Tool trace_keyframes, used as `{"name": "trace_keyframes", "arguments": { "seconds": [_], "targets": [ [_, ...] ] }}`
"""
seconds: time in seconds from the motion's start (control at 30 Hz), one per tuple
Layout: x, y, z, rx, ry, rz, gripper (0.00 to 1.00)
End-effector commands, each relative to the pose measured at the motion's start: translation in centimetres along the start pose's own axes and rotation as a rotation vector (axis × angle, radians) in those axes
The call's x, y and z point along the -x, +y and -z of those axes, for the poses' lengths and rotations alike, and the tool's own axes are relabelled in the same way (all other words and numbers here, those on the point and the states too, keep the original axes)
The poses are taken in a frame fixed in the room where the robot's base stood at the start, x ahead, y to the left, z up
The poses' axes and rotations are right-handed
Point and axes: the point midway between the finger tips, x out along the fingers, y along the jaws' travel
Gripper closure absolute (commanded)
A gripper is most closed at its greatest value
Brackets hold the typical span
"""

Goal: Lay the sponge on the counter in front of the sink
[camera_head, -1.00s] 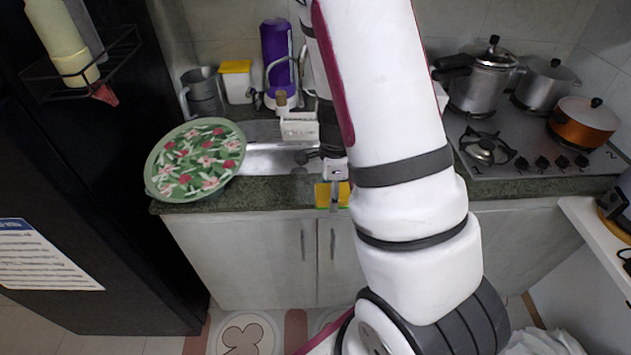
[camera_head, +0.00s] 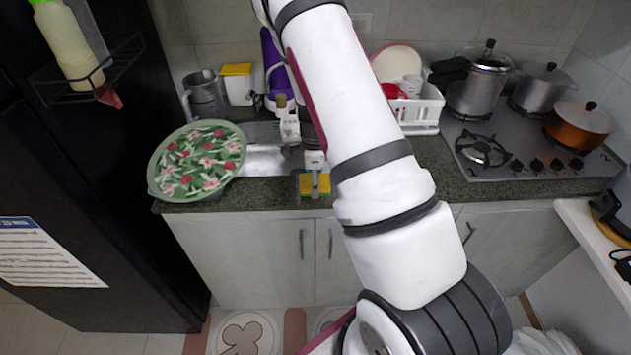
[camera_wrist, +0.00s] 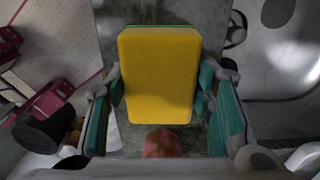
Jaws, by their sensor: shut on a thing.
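The sponge (camera_head: 309,190) is yellow with a thin green layer. In the head view it sits at the counter's front edge, before the sink (camera_head: 268,160). My gripper (camera_head: 315,180) is shut on it from above. In the wrist view the sponge (camera_wrist: 158,75) lies flat side toward the camera between the teal finger pads of my gripper (camera_wrist: 160,95), with the green counter (camera_wrist: 120,30) behind it. I cannot tell whether the sponge touches the counter. My arm hides part of the sink and counter.
A green floral tray (camera_head: 197,160) covers the counter's left end. A white dish rack (camera_head: 425,110) stands at the back right, beside the stove (camera_head: 530,150) with several pots. The counter (camera_head: 420,175) right of the gripper looks clear.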

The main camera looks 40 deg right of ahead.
Motion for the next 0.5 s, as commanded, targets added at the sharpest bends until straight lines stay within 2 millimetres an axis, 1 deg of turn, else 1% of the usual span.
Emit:
{"name": "trace_keyframes", "arguments": {
  "seconds": [0.27,0.3,0.37,0.4,0.5],
  "targets": [
    [-0.32,-0.03,-0.04,-0.001,0.000,-0.001,0.80],
    [-0.38,-0.02,-0.04,-0.001,0.000,-0.001,0.49],
    [-0.33,0.00,-0.03,0.000,0.000,-0.001,0.35],
    [-0.32,0.00,-0.02,0.000,0.000,0.000,0.31],
    [-0.31,0.00,-0.02,0.000,0.000,0.000,0.31]
  ]
}}
